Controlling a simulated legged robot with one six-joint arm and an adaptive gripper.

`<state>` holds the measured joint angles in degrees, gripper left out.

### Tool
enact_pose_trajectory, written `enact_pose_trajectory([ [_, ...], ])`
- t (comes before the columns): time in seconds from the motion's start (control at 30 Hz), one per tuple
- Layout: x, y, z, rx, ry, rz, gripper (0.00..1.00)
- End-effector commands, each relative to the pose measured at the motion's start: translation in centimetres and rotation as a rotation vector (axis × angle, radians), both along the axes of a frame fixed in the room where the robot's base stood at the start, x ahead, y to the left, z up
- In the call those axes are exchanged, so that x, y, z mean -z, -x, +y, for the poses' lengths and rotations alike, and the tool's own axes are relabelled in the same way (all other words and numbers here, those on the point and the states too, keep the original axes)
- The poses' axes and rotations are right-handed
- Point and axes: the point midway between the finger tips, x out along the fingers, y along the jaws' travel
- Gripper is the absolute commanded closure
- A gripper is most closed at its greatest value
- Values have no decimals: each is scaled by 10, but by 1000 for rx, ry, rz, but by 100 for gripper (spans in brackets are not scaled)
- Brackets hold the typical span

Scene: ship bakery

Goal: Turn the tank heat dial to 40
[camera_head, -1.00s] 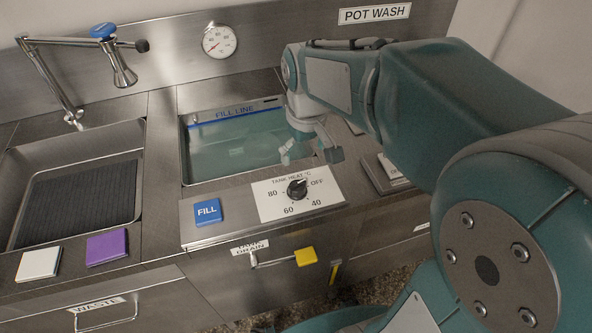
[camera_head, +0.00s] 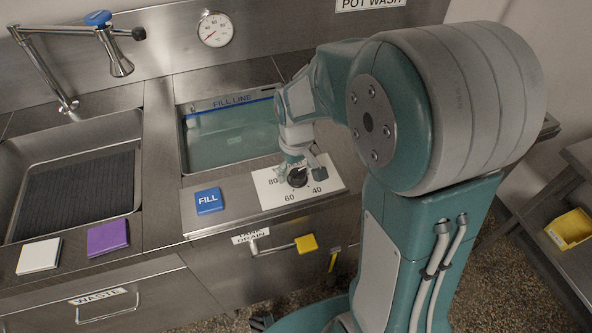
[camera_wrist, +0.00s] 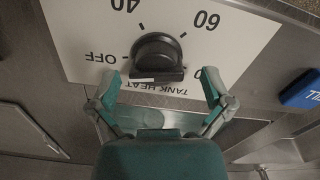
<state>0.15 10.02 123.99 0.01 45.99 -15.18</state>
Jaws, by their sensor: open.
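The tank heat dial (camera_head: 298,178) is a black round knob with a raised bar on a white label plate (camera_head: 268,193). In the wrist view the dial (camera_wrist: 158,56) shows whole, with OFF at left, 40 at top left and 60 at top right. The white pointer mark on its bar lies on the OFF side, away from 40. My gripper (camera_head: 301,168) is over the dial from above. In the wrist view its two fingers (camera_wrist: 160,88) are spread, one on each side just below the knob. They appear apart from it. The right finger partly hides the 80 mark.
A blue FILL button (camera_head: 208,201) sits left of the plate. The water tank (camera_head: 183,160) lies behind it. A yellow-tagged drain handle (camera_head: 306,244) sticks out below. White (camera_head: 38,255) and purple (camera_head: 108,238) blocks lie front left. A gauge (camera_head: 215,30) is on the back wall.

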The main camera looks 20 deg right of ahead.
Motion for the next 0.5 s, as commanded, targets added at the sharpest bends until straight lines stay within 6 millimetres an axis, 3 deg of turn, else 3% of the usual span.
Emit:
enact_pose_trajectory([
  [0.3, 3, 0, -1, 1, -1, 0, 0],
  [0.4, 4, 0, 0, 0, 0, 0, 45],
  [0.5, 4, 0, 0, 0, 0, 0, 82],
])
